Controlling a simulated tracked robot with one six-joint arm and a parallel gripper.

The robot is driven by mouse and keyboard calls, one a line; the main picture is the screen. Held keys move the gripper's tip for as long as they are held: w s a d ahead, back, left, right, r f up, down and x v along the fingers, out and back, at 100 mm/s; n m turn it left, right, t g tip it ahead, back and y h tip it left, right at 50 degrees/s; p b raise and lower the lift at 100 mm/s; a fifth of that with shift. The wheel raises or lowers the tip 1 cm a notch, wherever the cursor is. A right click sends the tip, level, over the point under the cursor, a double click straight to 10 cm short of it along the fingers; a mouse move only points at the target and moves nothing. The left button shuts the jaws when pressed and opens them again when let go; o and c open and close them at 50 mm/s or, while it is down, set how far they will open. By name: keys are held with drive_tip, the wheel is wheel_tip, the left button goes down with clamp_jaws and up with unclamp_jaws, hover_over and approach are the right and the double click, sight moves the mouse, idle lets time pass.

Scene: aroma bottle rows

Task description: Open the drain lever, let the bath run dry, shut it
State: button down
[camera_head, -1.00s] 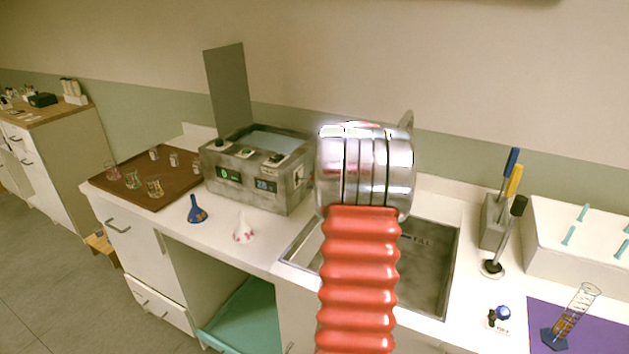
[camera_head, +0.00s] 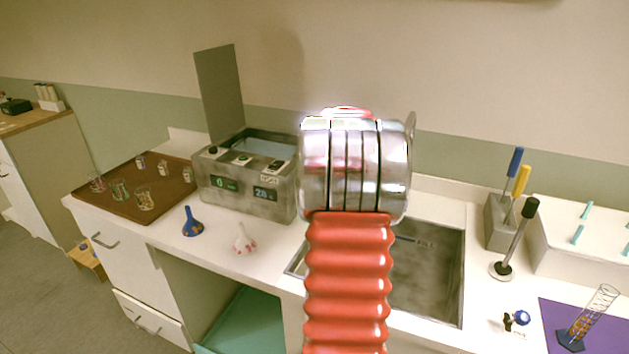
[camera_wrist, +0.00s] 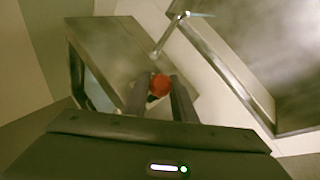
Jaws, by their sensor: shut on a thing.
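The bath (camera_head: 244,188) is a grey metal box with two lit displays, standing on the counter left of my arm. Its lid stands up, and pale water (camera_head: 264,147) shows inside below the rim. The drain lever's red knob (camera_wrist: 160,85) shows in the wrist view, by the bath's side wall (camera_wrist: 112,52). My gripper (camera_wrist: 161,92) is shut on this knob, one dark finger on each side. The rest of the lever is hidden. In the head view my arm hides the gripper and the lever. I cannot tell how far the lever is turned.
A sink (camera_head: 428,275) lies right of the bath; its tap (camera_wrist: 168,30) passes close to the gripper. A blue funnel (camera_head: 192,222) and a white flask (camera_head: 244,240) stand before the bath. A brown tray (camera_head: 125,205) with glassware is at left.

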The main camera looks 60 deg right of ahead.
drive_tip(key=shift+w+a+f, duration=0.15)
drive_tip(key=shift+w+a, duration=0.05)
drive_tip(key=shift+w, duration=0.05)
drive_tip(key=c, duration=1.8)
unclamp_jaws()
drive_tip(key=shift+w, duration=0.1)
drive_tip(key=o, duration=0.3)
drive_tip(key=shift+s+d, duration=0.1)
drive_tip(key=shift+s, duration=0.1)
drive_tip(key=shift+o, duration=0.2)
drive_tip(key=v, duration=1.3)
drive_tip(key=shift+s+r, duration=0.2)
drive_tip(key=shift+r, duration=0.15)
